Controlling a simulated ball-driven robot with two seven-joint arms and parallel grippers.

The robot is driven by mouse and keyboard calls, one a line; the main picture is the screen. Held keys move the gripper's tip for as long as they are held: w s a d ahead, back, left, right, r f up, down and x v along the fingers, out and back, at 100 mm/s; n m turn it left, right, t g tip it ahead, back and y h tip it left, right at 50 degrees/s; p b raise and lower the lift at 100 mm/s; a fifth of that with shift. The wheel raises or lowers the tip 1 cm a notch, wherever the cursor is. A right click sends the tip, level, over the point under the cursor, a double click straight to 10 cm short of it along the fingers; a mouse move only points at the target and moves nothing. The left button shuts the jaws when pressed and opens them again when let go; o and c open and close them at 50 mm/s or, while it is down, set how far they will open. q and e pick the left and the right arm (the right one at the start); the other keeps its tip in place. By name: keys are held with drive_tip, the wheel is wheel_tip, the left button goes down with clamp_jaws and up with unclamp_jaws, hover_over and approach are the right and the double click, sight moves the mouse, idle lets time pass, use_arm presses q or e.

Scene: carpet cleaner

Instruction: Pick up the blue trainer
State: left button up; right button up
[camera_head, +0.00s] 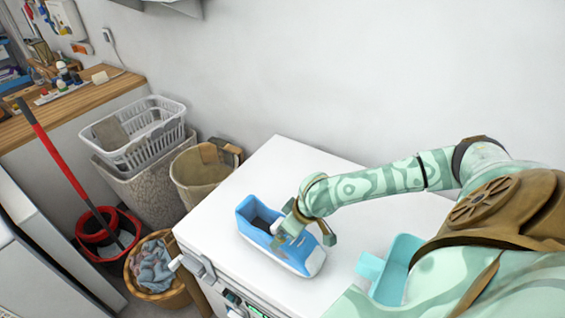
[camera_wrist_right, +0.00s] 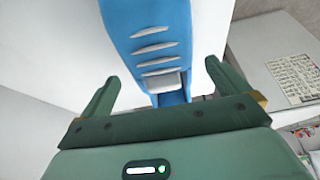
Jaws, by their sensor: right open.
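The blue trainer (camera_head: 313,259) has a white sole and lies on the white worktop (camera_head: 285,160), its opening towards the upper left and its toe towards the lower right. My right gripper (camera_head: 308,230) is over the middle of the trainer in the head view and hides part of its upper. In the right wrist view the trainer (camera_wrist_right: 150,25), with its pale lace bars, runs between my open right fingers (camera_wrist_right: 160,82), with gaps on both sides. I cannot tell whether the fingers reach down beside it. My left gripper is not in view.
A light teal open container (camera_head: 370,266) stands right of the trainer, partly hidden by my body. Left of the worktop are a wicker basket with cloth (camera_head: 150,295), a beige bin (camera_head: 190,170), a white laundry basket (camera_head: 160,115) and a red bucket (camera_head: 88,253) with a mop.

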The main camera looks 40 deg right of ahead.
drive_tip(key=x, duration=0.2)
drive_tip(key=b+x, duration=0.1)
drive_tip(key=x, duration=0.1)
drive_tip(key=shift+w+a+f, duration=0.1)
drive_tip(key=shift+w+f, duration=0.15)
drive_tip(key=shift+w, duration=0.2)
drive_tip(key=shift+r, duration=0.1)
drive_tip(key=c, duration=1.5)
drive_tip(key=shift+o, duration=0.2)
